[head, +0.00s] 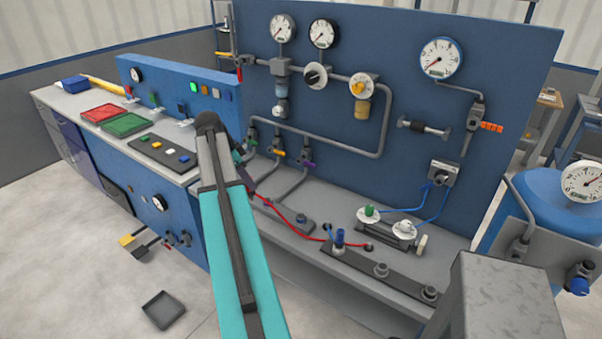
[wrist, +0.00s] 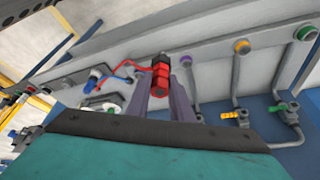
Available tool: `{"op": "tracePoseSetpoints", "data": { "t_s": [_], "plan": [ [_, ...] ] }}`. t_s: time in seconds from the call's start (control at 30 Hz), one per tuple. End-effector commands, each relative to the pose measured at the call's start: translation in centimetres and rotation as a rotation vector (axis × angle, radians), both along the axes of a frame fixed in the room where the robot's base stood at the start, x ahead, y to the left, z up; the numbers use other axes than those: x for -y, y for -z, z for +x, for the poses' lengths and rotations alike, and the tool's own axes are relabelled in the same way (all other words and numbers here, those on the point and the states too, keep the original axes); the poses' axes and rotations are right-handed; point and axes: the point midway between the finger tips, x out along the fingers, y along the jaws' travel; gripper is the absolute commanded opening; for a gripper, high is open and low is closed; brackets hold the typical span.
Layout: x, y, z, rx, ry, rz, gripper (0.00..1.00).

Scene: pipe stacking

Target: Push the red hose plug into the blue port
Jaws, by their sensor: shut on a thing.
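My gripper (wrist: 164,90) is shut on the red hose plug (wrist: 160,73), which sticks out between its grey-purple fingers in the wrist view. A red hose trails left from the plug. In the head view my arm mostly hides the gripper, and the plug cannot be made out; the red hose (head: 300,226) runs from there to the bench deck. Ports with purple (wrist: 186,60), yellow (wrist: 241,46) and green (wrist: 305,32) rings show right of the plug in the wrist view, apart from it. I cannot make out a blue-ringed port for certain.
A blue fitting (head: 338,238) stands on the dark manifold at the bench front, with more fittings to its right. Pipes and valves (head: 308,166) line the blue panel behind the deck. A blue tank (head: 545,205) stands at right. Coloured trays (head: 126,124) lie on the left bench.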

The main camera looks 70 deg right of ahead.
Motion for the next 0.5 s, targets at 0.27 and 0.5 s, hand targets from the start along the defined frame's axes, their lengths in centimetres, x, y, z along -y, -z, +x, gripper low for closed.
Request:
{"op": "tracePoseSetpoints", "data": {
  "t_s": [0.27, 0.5],
  "plan": [
    [5.2, -0.3, -8.2, 0.0, 0.313, 0.0, 0.0],
    [7.6, -0.3, -13.8, 0.0, 0.513, 0.0, 0.0]
  ]
}}
